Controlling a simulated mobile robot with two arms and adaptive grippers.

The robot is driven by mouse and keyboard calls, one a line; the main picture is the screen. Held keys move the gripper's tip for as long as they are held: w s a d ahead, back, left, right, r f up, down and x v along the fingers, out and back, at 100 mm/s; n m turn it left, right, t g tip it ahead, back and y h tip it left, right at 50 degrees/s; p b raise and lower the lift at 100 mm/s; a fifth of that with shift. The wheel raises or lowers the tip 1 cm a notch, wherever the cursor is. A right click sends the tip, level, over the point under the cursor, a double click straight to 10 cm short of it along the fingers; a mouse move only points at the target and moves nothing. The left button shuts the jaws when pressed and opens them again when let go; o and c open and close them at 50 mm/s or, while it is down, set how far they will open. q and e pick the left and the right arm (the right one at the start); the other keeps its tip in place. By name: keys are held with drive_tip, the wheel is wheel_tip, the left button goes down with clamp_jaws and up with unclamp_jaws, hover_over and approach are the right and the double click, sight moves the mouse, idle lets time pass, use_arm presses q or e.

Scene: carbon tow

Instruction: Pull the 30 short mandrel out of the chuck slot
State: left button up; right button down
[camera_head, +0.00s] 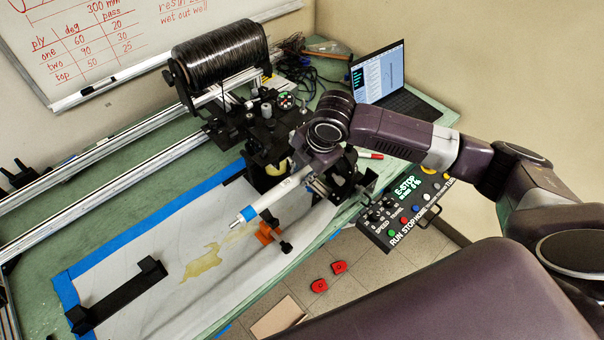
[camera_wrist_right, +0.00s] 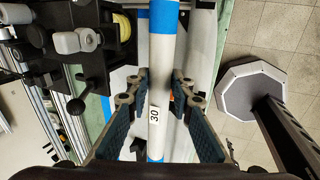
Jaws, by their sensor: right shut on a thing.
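The short mandrel is a white tube (camera_head: 280,192) with a blue band near its lower-left end and a small tip there. In the right wrist view the mandrel (camera_wrist_right: 163,60) runs up the middle, with a label reading 30 and a blue band near the top. My right gripper (camera_head: 318,184) is shut on it; its two fingers (camera_wrist_right: 161,88) stand on either side of the tube. The gripper and wrist hide the mandrel's upper-right part in the head view. I cannot make out the chuck slot or whether the mandrel still sits in it. My left gripper is not in view.
An orange clamp (camera_head: 267,233) stands just below the mandrel. A black carriage (camera_head: 262,130) with a fiber spool (camera_head: 222,56) is behind it. A control panel (camera_head: 405,208) is at the table's right edge. A black bracket (camera_head: 117,296) lies at the front left.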

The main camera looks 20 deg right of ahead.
drive_tip(key=shift+r, duration=0.75)
drive_tip(key=shift+r, duration=0.15)
drive_tip(key=shift+r, duration=1.4)
drive_tip(key=shift+s+r, duration=0.1)
drive_tip(key=shift+r, duration=1.4)
